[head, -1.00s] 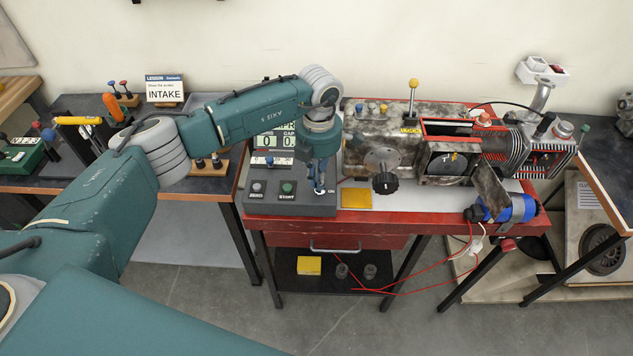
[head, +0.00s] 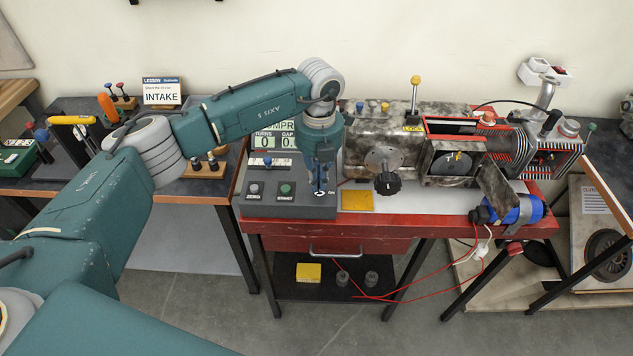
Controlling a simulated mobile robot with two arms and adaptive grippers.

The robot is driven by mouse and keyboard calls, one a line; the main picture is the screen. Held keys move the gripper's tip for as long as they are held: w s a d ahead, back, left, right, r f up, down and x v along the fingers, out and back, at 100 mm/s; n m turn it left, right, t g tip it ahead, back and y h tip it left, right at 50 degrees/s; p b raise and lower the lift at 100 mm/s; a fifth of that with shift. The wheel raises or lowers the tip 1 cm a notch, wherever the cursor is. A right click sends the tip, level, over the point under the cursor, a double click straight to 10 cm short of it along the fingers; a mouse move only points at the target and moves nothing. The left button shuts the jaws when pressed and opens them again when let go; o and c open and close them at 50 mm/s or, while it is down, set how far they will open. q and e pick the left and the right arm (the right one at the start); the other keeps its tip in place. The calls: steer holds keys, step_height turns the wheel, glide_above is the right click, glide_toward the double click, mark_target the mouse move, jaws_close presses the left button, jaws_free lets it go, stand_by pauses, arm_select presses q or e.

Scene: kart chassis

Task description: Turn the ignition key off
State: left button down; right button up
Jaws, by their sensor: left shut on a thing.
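My left gripper (head: 320,188) comes down from above onto the right front part of the grey control box (head: 262,211). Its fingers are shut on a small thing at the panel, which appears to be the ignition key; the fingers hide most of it. A small white-marked switch spot shows at the fingertips. The key's angle cannot be read. My right gripper is not in view.
The box carries a ZERO button (head: 254,189), a START button (head: 286,190) and a counter display. To the right, a worn engine assembly with a black knob (head: 387,183) and a yellow pad (head: 357,200) stand on the red bench (head: 440,224).

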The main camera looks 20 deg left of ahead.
arm_select(q)
steer(key=shift+w+d+r+n, duration=0.35)
steer(key=shift+w+n, duration=0.05)
steer(key=shift+n, duration=0.2)
steer(key=shift+a+n+b, duration=0.2)
steer(key=shift+n+b, duration=0.2)
steer(key=shift+n, duration=0.5)
stand_by(1.8)
steer(key=c, duration=2.1)
jaws_free()
steer(key=shift+o, duration=0.4)
steer(key=shift+w+f, duration=0.15)
steer(key=shift+f, duration=0.1)
steer(key=shift+s, duration=0.2)
step_height(320, 180, up, 12)
